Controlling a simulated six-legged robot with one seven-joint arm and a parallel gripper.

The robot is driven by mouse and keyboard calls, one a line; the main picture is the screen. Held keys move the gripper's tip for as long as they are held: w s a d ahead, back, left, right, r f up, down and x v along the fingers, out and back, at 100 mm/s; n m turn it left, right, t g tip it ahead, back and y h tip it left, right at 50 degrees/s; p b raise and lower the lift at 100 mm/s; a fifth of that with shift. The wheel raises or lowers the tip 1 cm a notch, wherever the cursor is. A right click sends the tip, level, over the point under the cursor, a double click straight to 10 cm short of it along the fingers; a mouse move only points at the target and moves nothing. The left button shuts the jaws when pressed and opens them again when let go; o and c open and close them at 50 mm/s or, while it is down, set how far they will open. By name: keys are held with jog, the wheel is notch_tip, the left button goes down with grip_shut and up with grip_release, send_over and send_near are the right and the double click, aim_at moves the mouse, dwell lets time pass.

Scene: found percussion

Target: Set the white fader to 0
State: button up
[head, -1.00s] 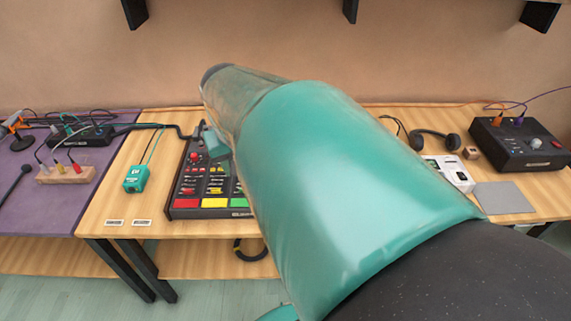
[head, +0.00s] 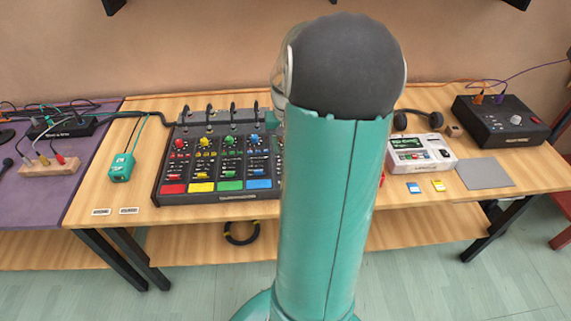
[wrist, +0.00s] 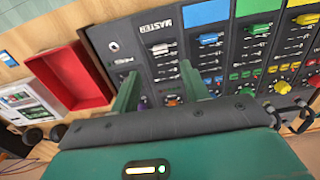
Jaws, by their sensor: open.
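The white fader (wrist: 160,48) is a small pale cap in the wrist view, near the MASTER lettering on the dark mixer panel (wrist: 178,42). My gripper (wrist: 158,86) is over the panel with its two green fingers apart and nothing between them. The fingers are on either side of the master strip, and the white fader shows beyond them, apart from both. The fingertips' height above the panel is hard to tell. In the head view the mixer (head: 218,198) stands on the table; my arm hides its right part, the white fader and my gripper.
Blue (wrist: 208,38) and green (wrist: 258,28) fader caps lie right of the white one in the wrist view. A red tray (wrist: 60,50) adjoins the mixer's left there. In the head view, a white device (head: 420,155) and a black box (head: 500,122) stand right of my arm.

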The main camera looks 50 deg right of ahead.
notch_tip(320, 180, down, 8)
jog(key=shift+f, duration=0.15)
